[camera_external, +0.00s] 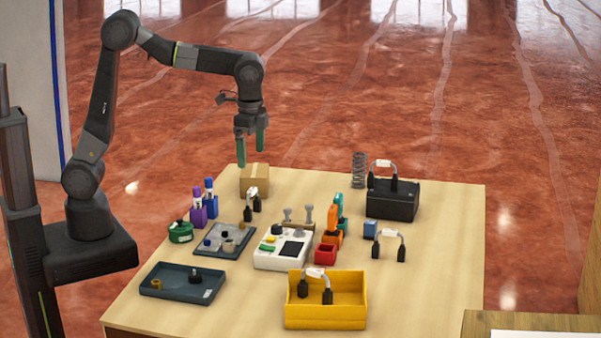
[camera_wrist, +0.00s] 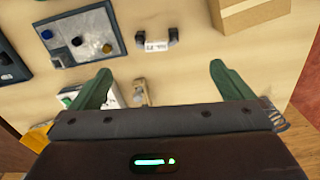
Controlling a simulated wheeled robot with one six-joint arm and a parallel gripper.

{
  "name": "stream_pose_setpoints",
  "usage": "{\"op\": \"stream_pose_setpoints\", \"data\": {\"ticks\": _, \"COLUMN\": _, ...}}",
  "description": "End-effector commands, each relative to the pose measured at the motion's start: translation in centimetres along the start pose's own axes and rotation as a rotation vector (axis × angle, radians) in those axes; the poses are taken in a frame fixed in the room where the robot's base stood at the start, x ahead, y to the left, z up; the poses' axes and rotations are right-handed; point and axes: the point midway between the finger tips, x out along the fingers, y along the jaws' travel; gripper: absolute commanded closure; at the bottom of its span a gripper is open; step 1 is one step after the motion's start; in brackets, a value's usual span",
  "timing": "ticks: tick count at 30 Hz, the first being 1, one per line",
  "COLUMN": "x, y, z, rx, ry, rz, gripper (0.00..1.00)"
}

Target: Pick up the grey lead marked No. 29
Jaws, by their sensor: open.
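My gripper (camera_external: 252,162) is open and empty, with green fingers pointing down, above the far left part of the table. Below it a lead (camera_external: 252,198) with two dark plugs and a white label stands beside the cardboard box. In the wrist view this lead (camera_wrist: 158,43) lies ahead of the open fingers (camera_wrist: 158,70); its label is too small to read surely. Similar leads are at the black box (camera_external: 383,165), at the right of the table (camera_external: 390,236) and in the yellow bin (camera_external: 315,278); their numbers are unreadable.
The cardboard box (camera_external: 254,181) stands close by the near lead. The right front of the table is clear.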

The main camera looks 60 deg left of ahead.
Motion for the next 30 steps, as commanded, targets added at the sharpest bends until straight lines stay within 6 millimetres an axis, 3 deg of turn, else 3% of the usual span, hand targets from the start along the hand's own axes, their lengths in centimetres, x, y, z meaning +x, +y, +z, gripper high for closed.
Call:
{"op": "stream_pose_setpoints", "data": {"ticks": 12, "x": 7.1, "y": 0.1, "z": 0.1, "rx": 0.001, "ry": -0.005, "rz": 0.001, "gripper": 0.0}}
{"op": "stream_pose_setpoints", "data": {"ticks": 20, "x": 9.1, "y": 0.2, "z": 0.0, "rx": 0.001, "ry": -0.005, "rz": 0.001, "gripper": 0.0}}
{"op": "stream_pose_setpoints", "data": {"ticks": 30, "x": 13.4, "y": 0.7, "z": -0.2, "rx": 0.001, "ry": -0.003, "rz": 0.0, "gripper": 0.0}}
